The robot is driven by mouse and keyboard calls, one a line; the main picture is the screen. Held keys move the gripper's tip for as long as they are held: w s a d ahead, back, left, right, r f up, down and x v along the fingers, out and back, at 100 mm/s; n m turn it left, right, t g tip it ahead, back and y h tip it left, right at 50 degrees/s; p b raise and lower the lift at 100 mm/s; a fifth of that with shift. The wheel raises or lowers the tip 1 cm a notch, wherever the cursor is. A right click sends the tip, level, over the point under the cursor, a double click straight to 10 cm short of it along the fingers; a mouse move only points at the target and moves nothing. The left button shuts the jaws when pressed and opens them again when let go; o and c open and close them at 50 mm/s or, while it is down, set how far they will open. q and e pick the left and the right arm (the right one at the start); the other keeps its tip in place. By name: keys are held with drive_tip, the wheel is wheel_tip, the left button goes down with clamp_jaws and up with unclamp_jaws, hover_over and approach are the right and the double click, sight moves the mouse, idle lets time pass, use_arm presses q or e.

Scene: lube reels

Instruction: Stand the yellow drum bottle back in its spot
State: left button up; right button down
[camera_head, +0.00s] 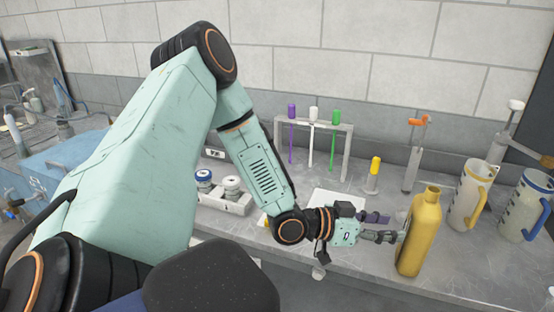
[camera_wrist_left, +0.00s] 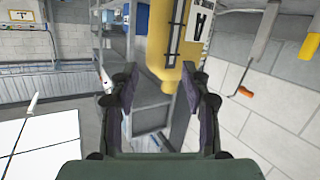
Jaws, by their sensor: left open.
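The yellow drum bottle (camera_head: 418,238) stands upright near the front edge of the grey bench, toward the right. My left gripper (camera_head: 390,236) is level, just left of the bottle, with its fingertips pointing at it. In the left wrist view my left gripper (camera_wrist_left: 164,98) is open, its two dark fingers spread apart. The bottle (camera_wrist_left: 160,38) shows upside down beyond them, its label partly cut off. I cannot tell whether a finger touches it. My right gripper is not in view.
Two clear jugs, one with a yellow handle (camera_head: 468,193) and one with a blue handle (camera_head: 522,205), stand right of the bottle. Behind are a rack (camera_head: 346,150) with coloured-handled tools, a small yellow-topped item (camera_head: 373,176) and an orange-topped stand (camera_head: 412,165). A white sheet (camera_head: 325,199) lies left.

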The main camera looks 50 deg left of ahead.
use_arm(q)
drive_tip(key=s+d+f+n+g+y, duration=0.2)
drive_tip(key=s+d+f+g, duration=0.15)
drive_tip(key=s+f, duration=0.5)
drive_tip(key=s+d+f+n+g+y, duration=0.1)
drive_tip(key=s+d+f+g+y, duration=0.15)
drive_tip(key=s+f+g, duration=0.45)
drive_tip(key=s+a+f+g+y, duration=0.1)
drive_tip(key=s+f, duration=0.2)
drive_tip(key=s, duration=0.6)
drive_tip(key=s+a+f+n+g+y, duration=0.1)
drive_tip(key=s+f+g, duration=0.1)
drive_tip(key=s, duration=0.7)
drive_tip(key=shift+f+n+y, duration=0.3)
drive_tip(key=shift+f+y, duration=0.05)
drive_tip(key=shift+f, duration=0.55)
drive_tip(key=shift+w+d, duration=0.1)
drive_tip(key=shift+w, duration=0.05)
